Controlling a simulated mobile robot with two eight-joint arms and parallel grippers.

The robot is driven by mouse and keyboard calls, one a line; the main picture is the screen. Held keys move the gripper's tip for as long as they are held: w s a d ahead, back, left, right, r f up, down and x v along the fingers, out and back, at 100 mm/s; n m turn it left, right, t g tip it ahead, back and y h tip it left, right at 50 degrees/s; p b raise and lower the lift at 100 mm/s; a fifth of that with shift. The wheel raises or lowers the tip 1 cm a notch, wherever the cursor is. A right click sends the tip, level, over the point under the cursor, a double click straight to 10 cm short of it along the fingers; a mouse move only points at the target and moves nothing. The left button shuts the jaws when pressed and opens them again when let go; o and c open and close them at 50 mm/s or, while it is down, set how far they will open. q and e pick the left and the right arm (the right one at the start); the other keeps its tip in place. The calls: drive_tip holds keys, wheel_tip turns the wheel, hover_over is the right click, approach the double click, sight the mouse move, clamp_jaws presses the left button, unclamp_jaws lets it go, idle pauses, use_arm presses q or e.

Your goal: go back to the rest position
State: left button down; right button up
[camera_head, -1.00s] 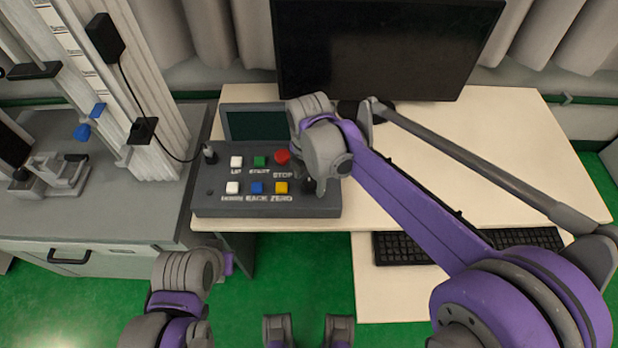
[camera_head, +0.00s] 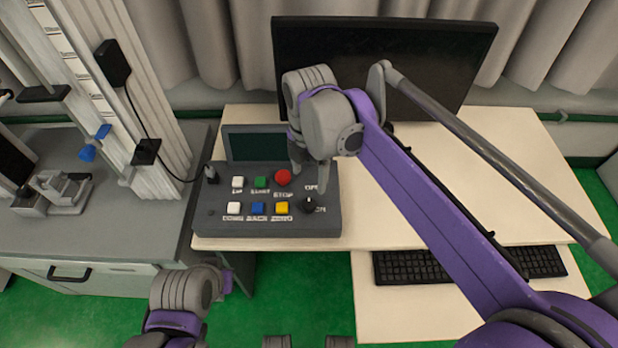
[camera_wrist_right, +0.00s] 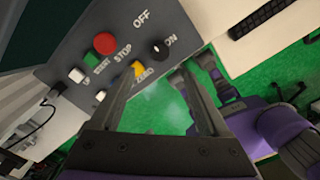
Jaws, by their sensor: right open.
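My right gripper (camera_head: 309,174) is open and empty above the right part of the grey control box (camera_head: 222,226). A dark round knob (camera_head: 309,205) between the OFF and ON labels shows just below its fingers. In the right wrist view the two fingers (camera_wrist_right: 160,78) are spread, with the knob (camera_wrist_right: 160,49) beyond them and apart from them. My left arm (camera_head: 183,292) is low at the left, in front of the desk.
The box carries a red stop button (camera_head: 283,177), several coloured buttons and a small screen (camera_head: 256,146). A monitor (camera_head: 440,70) stands behind my right arm. A keyboard (camera_head: 410,267) lies at the front. The drop tower (camera_head: 135,110) stands left on a grey cabinet (camera_head: 110,232).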

idle(0.4)
drive_tip(key=s+d+f+m+t+p, duration=0.1)
drive_tip(key=s+d+m+t+p, duration=0.1)
drive_tip(key=s+d+m, duration=0.6)
drive_tip(key=s+d+f+m+t+p, duration=0.1)
drive_tip(key=s+d+m+t+p, duration=0.2)
drive_tip(key=m, duration=1.6)
drive_tip(key=s+d+p, duration=0.2)
drive_tip(key=s+d, duration=0.3)
drive_tip(key=d, duration=0.1)
drive_tip(key=shift+d+f+p, duration=0.25)
drive_tip(key=shift+p, duration=0.05)
drive_tip(key=shift+a, duration=0.1)
